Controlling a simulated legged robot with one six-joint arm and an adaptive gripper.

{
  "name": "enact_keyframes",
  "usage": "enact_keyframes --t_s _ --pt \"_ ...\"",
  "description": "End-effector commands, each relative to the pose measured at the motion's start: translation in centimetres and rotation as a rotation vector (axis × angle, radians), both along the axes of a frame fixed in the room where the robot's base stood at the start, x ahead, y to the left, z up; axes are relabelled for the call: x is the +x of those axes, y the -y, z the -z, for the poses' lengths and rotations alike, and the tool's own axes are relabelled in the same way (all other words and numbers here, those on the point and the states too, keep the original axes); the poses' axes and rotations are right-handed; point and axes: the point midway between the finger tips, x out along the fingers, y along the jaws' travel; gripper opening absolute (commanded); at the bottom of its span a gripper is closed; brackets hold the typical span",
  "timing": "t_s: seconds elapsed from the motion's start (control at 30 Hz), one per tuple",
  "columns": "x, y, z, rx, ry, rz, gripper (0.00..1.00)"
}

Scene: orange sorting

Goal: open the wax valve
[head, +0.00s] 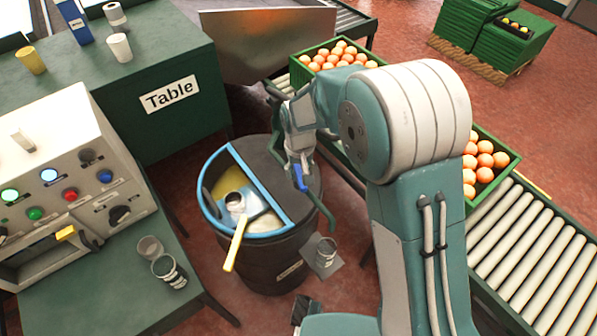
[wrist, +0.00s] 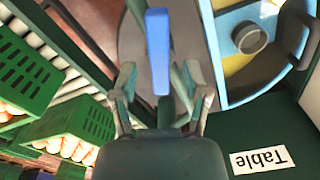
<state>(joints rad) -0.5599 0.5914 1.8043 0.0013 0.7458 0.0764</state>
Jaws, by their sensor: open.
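The blue valve handle (head: 299,178) sits by the right side of the dark wax barrel (head: 265,262). In the wrist view the blue handle (wrist: 158,50) stands between my two fingers. My gripper (head: 301,158) is open and points down over the handle. In the wrist view my gripper (wrist: 160,82) has a finger on each side of the handle with visible gaps. Whether anything touches cannot be told. A green bent bar (head: 322,212) shows beside the handle. The barrel's valve body is hidden.
A small can (head: 326,251) stands on a grey plate beside the barrel. The control panel (head: 70,180) and green table (head: 125,100) are left; orange crates (head: 335,48) and the roller conveyor (head: 540,250) are right.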

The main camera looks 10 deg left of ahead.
Motion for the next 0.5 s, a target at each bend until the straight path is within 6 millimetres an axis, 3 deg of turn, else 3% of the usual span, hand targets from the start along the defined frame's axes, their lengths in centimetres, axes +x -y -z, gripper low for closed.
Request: enact_keyframes --t_s 0.3,0.5 --pt "0.2 -0.2 -6.7 0.003 0.005 -0.001 0.60" --pt "0.2 -0.3 -9.7 0.001 0.003 -0.001 0.60"
